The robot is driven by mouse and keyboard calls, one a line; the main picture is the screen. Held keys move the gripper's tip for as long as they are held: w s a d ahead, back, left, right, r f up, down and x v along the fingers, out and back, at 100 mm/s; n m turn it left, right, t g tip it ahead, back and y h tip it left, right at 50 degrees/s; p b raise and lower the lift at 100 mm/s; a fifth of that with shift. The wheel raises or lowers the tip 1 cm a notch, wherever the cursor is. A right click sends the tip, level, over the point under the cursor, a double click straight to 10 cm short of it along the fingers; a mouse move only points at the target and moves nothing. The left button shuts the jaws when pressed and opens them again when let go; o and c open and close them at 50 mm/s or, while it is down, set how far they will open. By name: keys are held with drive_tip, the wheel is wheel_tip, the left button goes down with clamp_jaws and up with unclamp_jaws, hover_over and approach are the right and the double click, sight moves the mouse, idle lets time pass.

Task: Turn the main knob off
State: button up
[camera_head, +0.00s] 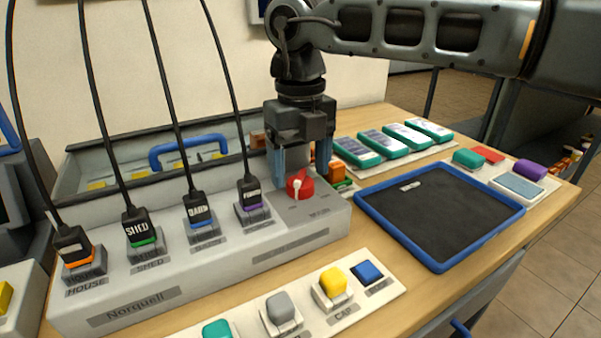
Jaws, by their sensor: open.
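The main knob (299,184) is a red round knob with a white pointer, on the right end of the grey Norquell box (150,299). The pointer's setting is too small to read against the faint labels. My gripper (300,170) points down over the knob. Its two blue-grey fingers are apart, one on the left of the knob and one on the right and behind it. I cannot tell whether either finger touches the knob. The box also carries several black plugs with cables, among them one marked SHED (138,228).
A blue-rimmed black tray (430,259) lies to the right. Teal-edged packs (407,138) stand in a row behind it. A white strip with coloured caps (332,288) lies in front. A grey toolbox with a blue handle (188,147) stands behind the box. Cables rise at left.

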drive_tip(key=shift+f, duration=1)
drive_tip(key=c, duration=1)
